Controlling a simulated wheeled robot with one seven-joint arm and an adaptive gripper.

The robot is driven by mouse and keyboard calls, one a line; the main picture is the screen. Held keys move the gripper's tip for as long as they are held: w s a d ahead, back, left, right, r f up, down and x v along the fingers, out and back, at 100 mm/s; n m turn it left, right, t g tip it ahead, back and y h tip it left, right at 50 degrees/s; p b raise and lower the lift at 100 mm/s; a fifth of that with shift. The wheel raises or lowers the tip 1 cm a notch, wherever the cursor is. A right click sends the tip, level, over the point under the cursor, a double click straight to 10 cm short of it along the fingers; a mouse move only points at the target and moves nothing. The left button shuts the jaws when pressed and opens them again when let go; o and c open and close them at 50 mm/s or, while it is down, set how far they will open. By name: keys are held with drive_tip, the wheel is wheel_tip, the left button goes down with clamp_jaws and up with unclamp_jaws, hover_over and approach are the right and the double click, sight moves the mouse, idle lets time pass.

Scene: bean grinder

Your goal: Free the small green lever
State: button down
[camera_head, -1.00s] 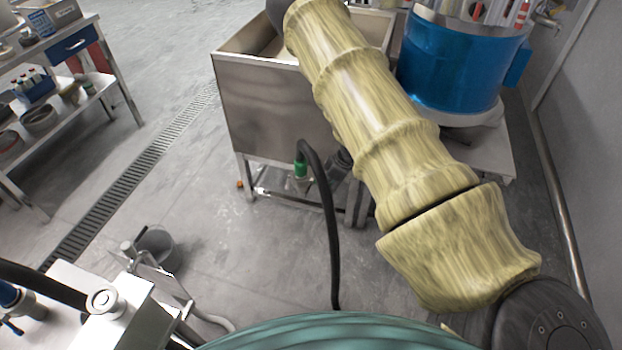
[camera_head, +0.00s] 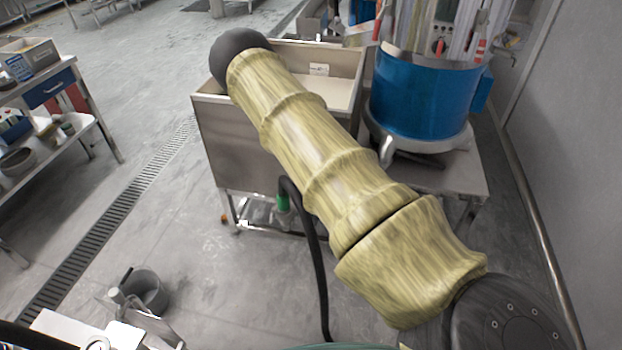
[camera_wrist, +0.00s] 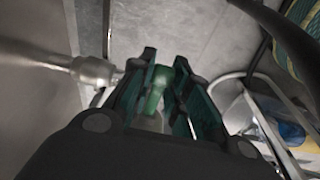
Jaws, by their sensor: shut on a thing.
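The small green lever (camera_wrist: 156,88) shows in the wrist view, between the two dark fingers of my gripper (camera_wrist: 158,80). My gripper is shut on it. A metal pipe with a rounded fitting (camera_wrist: 92,71) comes in from the left beside the fingers. The lower part of the lever is partly hidden by the fingers and the gripper body. In the head view my gripper is hidden. A green part (camera_head: 283,202) shows there under the steel sink, at the end of a black hose; I cannot tell whether it is the lever.
The steel sink (camera_head: 232,150) stands ahead, beside a low table with a blue drum (camera_head: 418,98). A grey bucket (camera_head: 148,292) stands on the floor at the lower left. A shelf unit (camera_head: 75,140) is at the left and a wall at the right. The floor between is mostly clear.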

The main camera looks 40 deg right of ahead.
drive_tip(key=c, duration=1.3)
unclamp_jaws()
drive_tip(key=r, duration=0.4)
drive_tip(key=s+r, duration=0.1)
drive_tip(key=r, duration=0.3)
drive_tip(key=d+r, duration=0.1)
drive_tip(key=r, duration=0.2)
drive_tip(key=shift+s+d+r, duration=0.1)
drive_tip(key=shift+s+r, duration=0.15)
drive_tip(key=shift+r, duration=0.15)
drive_tip(key=shift+f, duration=0.1)
